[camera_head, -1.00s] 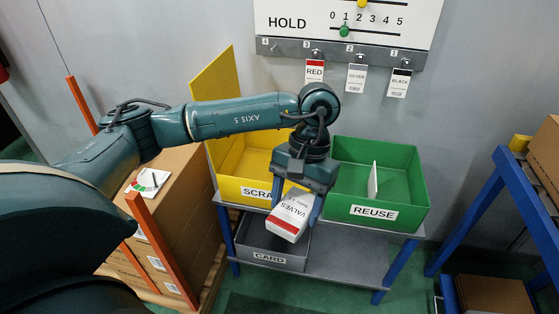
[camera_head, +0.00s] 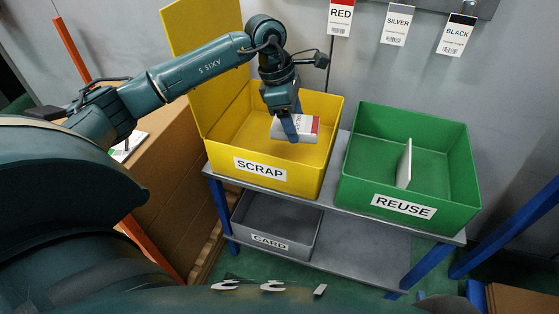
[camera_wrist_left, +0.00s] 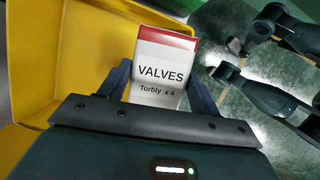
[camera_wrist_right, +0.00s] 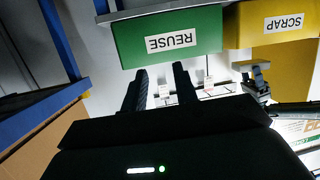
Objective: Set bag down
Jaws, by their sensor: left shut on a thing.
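The bag is a white pack with a red band, marked VALVES (camera_head: 304,130). In the head view it is at the opening of the yellow SCRAP bin (camera_head: 225,155); its height above the bin floor is hard to judge. My left gripper (camera_head: 290,122) is shut on the bag. In the left wrist view the bag (camera_wrist_left: 160,75) sits between both fingers, label towards the camera, with the yellow bin (camera_wrist_left: 85,60) beside and behind it. My right gripper (camera_wrist_right: 160,70) shows in the right wrist view, fingers apart and empty, below the green REUSE bin (camera_wrist_right: 165,40).
The green REUSE bin (camera_head: 365,165) stands right of the yellow one and holds a thin white upright piece (camera_head: 404,163). A grey CARD bin (camera_head: 275,225) is on the lower shelf. Tags hang on the wall. Cartons (camera_head: 165,190) stand at left.

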